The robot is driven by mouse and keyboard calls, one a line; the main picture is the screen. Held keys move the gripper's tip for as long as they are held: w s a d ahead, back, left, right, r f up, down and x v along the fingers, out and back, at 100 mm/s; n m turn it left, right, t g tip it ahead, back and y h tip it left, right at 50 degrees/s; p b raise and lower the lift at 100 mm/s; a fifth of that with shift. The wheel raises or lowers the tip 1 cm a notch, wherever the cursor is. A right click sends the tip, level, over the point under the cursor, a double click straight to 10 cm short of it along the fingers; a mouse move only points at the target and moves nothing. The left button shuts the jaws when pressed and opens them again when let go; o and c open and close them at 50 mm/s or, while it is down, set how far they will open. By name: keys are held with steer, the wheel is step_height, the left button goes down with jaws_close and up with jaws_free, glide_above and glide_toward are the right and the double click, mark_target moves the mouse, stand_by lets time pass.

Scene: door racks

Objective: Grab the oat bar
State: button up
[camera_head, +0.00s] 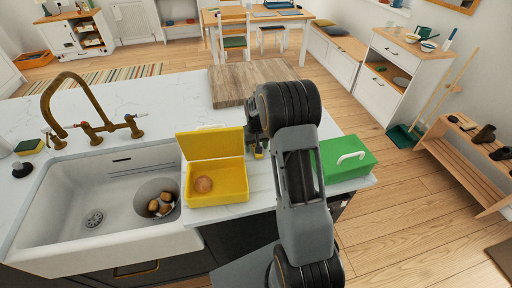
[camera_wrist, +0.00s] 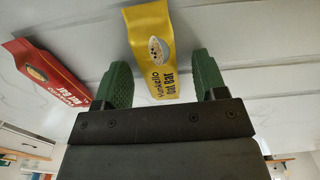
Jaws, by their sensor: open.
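The oat bar (camera_wrist: 160,50) is a yellow packet with dark lettering and a round picture, lying on the pale marble surface in the wrist view. My gripper (camera_wrist: 162,75) is open, with one green fingertip on either side of the packet and a gap showing on both sides. The packet's near end reaches to the dark gripper body. In the head view my gripper is mostly hidden behind my arm, over the counter just right of the yellow box. A small yellow patch (camera_head: 258,153) shows beside it there.
A red packet (camera_wrist: 45,72) lies left of the oat bar, its lettering partly readable. An open yellow box (camera_head: 218,198) holds a round brown item (camera_head: 203,184). A green box (camera_head: 345,166) with a white handle stands right of my arm. A wooden board (camera_head: 235,82) lies behind; the sink (camera_head: 60,200) is left.

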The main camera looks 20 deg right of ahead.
steer(key=c, duration=1)
steer(key=shift+r, duration=0.1)
